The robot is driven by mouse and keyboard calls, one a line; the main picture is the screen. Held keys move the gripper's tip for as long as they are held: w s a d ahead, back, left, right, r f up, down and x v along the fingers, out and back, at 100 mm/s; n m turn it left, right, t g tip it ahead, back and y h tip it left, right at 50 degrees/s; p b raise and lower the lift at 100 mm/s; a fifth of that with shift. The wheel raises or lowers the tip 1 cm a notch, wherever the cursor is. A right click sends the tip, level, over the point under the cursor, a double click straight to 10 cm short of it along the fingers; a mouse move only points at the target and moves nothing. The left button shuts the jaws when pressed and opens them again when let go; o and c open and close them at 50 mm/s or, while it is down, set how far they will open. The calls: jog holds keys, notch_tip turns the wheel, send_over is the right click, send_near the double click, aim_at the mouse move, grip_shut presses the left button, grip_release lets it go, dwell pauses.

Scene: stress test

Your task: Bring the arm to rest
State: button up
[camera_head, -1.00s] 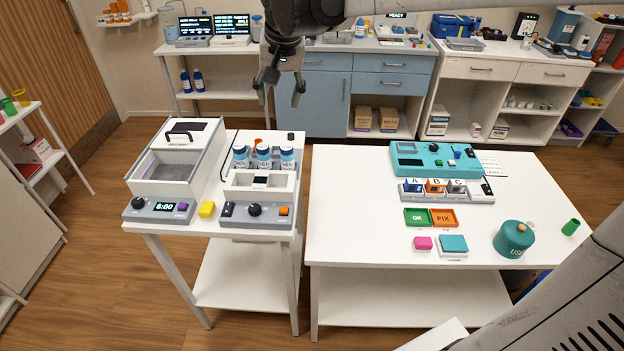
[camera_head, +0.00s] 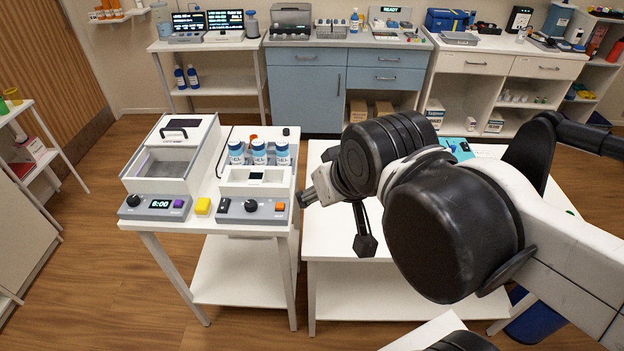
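My gripper (camera_head: 336,221) hangs over the left part of the right white table (camera_head: 330,268), tilted, with my arm reaching in from the right edge of the picture. Its two dark fingers are spread apart with nothing between them, so it is open and empty. The fingers are close to the right side of the left bench's device, and I cannot tell whether they touch anything.
A blue bin (camera_head: 535,318) stands on the floor at the lower right. Blue cabinets (camera_head: 305,95) line the back wall.

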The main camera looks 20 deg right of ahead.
jog(key=shift+f, duration=0.15)
notch_tip(320, 180, down, 4)
jog(key=b, duration=0.4)
dwell(0.3)
jog(key=shift+c, duration=0.5)
